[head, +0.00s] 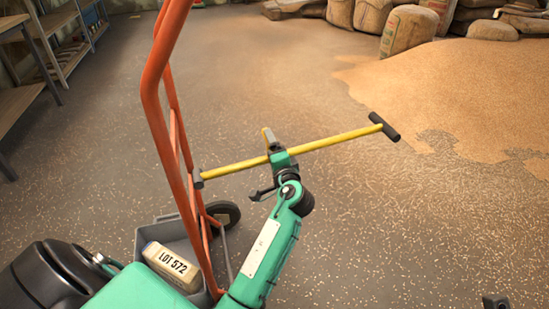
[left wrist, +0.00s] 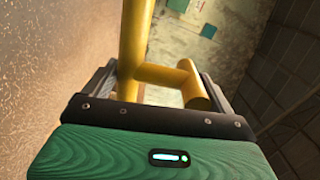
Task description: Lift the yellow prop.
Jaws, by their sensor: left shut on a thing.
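The yellow prop (head: 335,140) is a long pole with a black crossbar (head: 384,126) at its right end and a dark cap at its left end. It slopes up to the right in the head view. My left gripper (head: 277,150) is shut on it near its middle. In the left wrist view the yellow pole and its short side stub (left wrist: 165,75) show at the fingers. The left cap appears beside the orange frame; I cannot tell whether they touch. A small dark piece at the lower right edge may be my right gripper (head: 496,302); its jaws do not show.
An orange hand truck frame (head: 156,90) with a black wheel (head: 224,214) stands close left. A grey bin (head: 172,228) holds a block marked LOT 572 (head: 170,262). Grain (head: 470,85) and sacks (head: 408,30) lie at the back right.

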